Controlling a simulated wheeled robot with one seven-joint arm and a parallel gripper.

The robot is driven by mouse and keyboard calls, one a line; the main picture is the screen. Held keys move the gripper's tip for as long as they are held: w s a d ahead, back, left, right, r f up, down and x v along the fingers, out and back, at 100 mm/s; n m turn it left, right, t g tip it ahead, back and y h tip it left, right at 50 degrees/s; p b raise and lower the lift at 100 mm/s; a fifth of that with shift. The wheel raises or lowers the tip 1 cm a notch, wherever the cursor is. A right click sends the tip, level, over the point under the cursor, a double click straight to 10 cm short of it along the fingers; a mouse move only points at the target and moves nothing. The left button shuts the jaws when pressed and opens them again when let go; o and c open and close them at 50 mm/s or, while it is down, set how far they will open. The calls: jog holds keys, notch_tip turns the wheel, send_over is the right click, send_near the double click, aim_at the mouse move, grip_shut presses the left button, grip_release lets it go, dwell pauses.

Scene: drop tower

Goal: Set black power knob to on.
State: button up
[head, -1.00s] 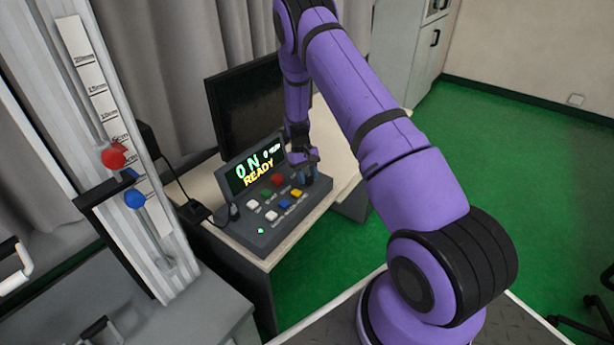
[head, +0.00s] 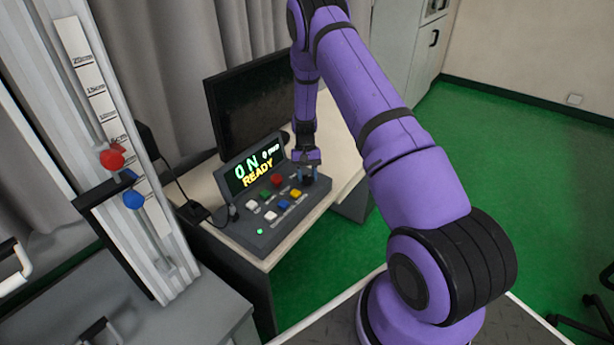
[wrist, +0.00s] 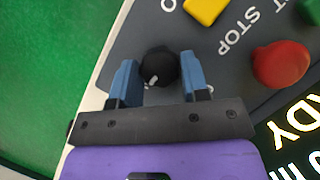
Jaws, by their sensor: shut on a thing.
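The black power knob (wrist: 158,67) is round with a pale pointer mark and sits at the edge of the grey control panel (head: 262,234). In the wrist view it lies between the two blue fingers of my gripper (wrist: 160,80). My gripper (head: 309,172) is shut on the knob, one finger on each side. In the head view the fingers mostly hide the knob. A small green light (head: 260,231) glows at the panel's front left corner.
Red (head: 276,180), green, yellow, blue and white buttons sit beside the knob on the panel. A dark monitor (head: 245,105) stands behind it. The drop tower with red (head: 112,159) and blue balls (head: 134,200) is at left.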

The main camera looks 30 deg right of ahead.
jog(key=o, duration=0.9)
jog(key=v, duration=1.1)
jog(key=shift+f, duration=0.1)
